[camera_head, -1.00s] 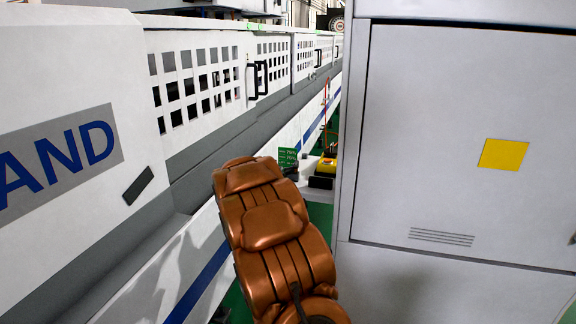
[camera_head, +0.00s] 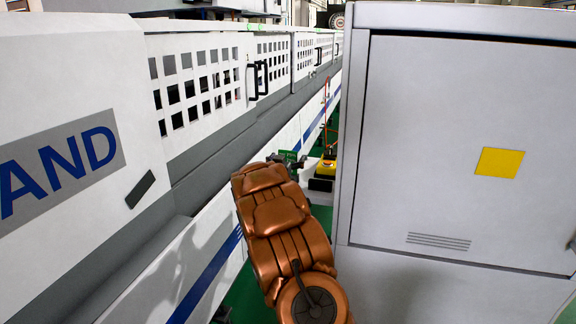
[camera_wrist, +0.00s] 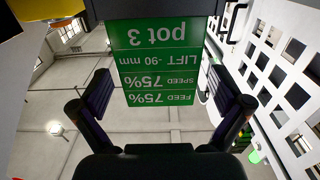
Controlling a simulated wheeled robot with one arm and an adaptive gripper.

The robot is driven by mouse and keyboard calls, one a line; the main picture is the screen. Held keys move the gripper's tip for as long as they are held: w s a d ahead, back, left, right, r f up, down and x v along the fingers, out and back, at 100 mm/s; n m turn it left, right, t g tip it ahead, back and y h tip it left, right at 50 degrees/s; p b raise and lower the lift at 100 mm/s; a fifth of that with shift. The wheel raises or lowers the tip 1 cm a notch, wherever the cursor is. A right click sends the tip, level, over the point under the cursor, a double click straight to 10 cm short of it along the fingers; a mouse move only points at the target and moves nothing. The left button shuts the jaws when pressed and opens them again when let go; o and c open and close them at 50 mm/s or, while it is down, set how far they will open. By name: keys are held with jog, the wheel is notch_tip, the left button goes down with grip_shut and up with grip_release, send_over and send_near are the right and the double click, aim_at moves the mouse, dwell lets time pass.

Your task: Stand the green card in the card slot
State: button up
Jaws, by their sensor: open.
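The green card (camera_wrist: 156,60) has white text, upside down in the wrist view, including "pot 3" and "FEED 75%". Its far end meets a dark block (camera_wrist: 100,8) at the top edge of that view; I cannot tell whether this is the card slot. My gripper (camera_wrist: 160,82) is open, with one dark finger on each side of the card and a visible gap to both. In the head view the card (camera_head: 289,155) is a small green patch, partly covered by my gripper (camera_head: 287,162). No card slot is clearly seen.
A long white machine (camera_head: 200,85) with grid windows runs along the left. A grey cabinet (camera_head: 440,140) with a yellow label stands close on the right. A yellow and black object (camera_head: 325,168) sits just right of my gripper. A narrow green floor gap lies between.

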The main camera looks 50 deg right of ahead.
jog(key=shift+c, duration=0.2)
jog(key=c, duration=1.1)
